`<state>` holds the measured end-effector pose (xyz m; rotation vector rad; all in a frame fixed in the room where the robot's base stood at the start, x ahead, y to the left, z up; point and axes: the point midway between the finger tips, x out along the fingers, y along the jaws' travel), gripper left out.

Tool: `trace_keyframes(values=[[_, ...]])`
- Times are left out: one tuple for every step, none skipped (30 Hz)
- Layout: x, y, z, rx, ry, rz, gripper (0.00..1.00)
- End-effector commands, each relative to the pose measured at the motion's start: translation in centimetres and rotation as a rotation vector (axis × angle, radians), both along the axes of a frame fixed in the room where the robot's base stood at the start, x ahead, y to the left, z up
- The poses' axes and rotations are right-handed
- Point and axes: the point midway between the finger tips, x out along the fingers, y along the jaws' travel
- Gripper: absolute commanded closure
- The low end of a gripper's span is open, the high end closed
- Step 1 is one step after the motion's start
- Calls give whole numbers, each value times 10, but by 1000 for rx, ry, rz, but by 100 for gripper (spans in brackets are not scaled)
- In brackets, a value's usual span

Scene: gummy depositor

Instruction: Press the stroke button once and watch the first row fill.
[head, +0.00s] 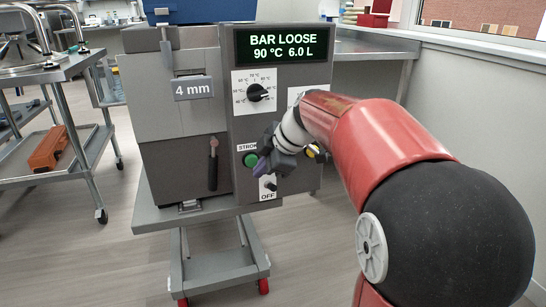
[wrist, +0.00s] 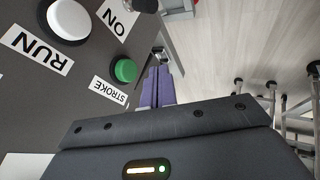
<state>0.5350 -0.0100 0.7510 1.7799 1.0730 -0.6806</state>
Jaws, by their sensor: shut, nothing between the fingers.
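The green stroke button (head: 250,159) is on the lower front panel of the grey depositor (head: 190,100), under a label partly hidden by my arm. It also shows in the wrist view (wrist: 125,70) with its STROKE label (wrist: 109,91). My gripper (head: 262,166) is shut and empty, its purple fingers just right of the button in the head view. The display (head: 284,46) reads BAR LOOSE, 90 °C, 6.0 L.
A switch (head: 268,186) with an OFF label sits below the button. A white button (wrist: 68,18) labelled RUN is near it in the wrist view. A dial (head: 257,92) and lever (head: 213,165) are on the front. A steel trolley (head: 60,68) stands left, with floor between.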

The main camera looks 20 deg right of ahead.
Motion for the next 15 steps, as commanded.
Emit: trace_keyframes(values=[[10,-1,4,-1,-2,-1,100],[14,-1,4,0,-2,-1,100],[19,-1,4,0,-2,-1,100],[22,-1,4,0,-2,-1,100],[25,-1,4,0,-2,-1,100],[28,-1,4,0,-2,-1,100],[30,-1,4,0,-2,-1,100],[31,-1,4,0,-2,-1,100],[32,-1,4,0,-3,-1,100],[33,-1,4,0,-3,-1,100],[33,-1,3,0,-3,-1,100],[33,-1,3,0,-3,-1,100],[34,-1,3,0,-3,-1,100],[34,-1,3,0,-3,-1,100],[33,-1,3,0,-3,-1,100]])
